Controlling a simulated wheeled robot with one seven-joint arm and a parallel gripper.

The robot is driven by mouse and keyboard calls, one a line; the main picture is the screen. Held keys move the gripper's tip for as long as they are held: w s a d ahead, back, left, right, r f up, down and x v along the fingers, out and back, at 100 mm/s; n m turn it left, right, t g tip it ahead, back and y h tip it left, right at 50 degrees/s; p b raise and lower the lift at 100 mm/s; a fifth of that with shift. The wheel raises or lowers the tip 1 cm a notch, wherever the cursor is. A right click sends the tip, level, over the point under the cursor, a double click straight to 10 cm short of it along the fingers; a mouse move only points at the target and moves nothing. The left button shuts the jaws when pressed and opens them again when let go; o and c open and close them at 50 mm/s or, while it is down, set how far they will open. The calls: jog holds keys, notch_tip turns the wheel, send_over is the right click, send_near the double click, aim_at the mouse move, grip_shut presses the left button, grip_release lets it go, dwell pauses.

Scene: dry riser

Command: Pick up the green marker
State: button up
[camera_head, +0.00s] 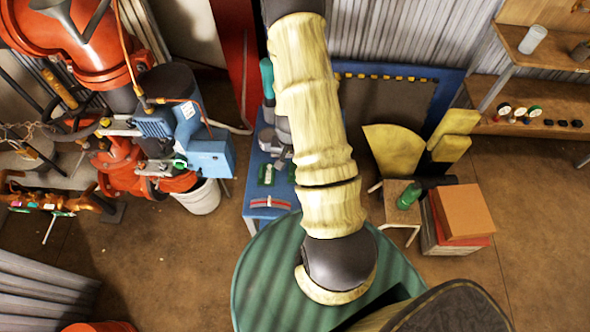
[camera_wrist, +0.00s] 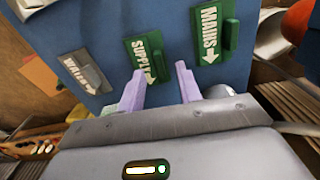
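Two green plates with white lettering lie on a blue surface (camera_wrist: 105,25) in the wrist view. One reads "SUPPLY" (camera_wrist: 135,49) and the other "MAINS" (camera_wrist: 210,22), each with an arrow and a raised green block. My gripper (camera_wrist: 159,70) is open, with its two pale lilac fingers apart. The raised block (camera_wrist: 157,66) of the SUPPLY plate shows between the fingertips; I cannot tell if they touch it. The MAINS plate lies to the right of the fingers. In the head view, small green plates (camera_head: 265,174) show on the blue table (camera_head: 258,188); my arm hides my gripper.
A grey plate reading "WATER" (camera_wrist: 84,72) lies left of the SUPPLY plate. Red pipework (camera_head: 120,165) and a white bucket (camera_head: 199,197) stand left of the table. A stool (camera_head: 402,216) with a green object (camera_head: 409,195) and stacked boxes (camera_head: 462,212) stand right. Brown floor lies open farther right.

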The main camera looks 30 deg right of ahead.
aim_at(291, 168)
jog(key=shift+d+f, duration=0.1)
jog(key=shift+f, duration=1.4)
grip_shut()
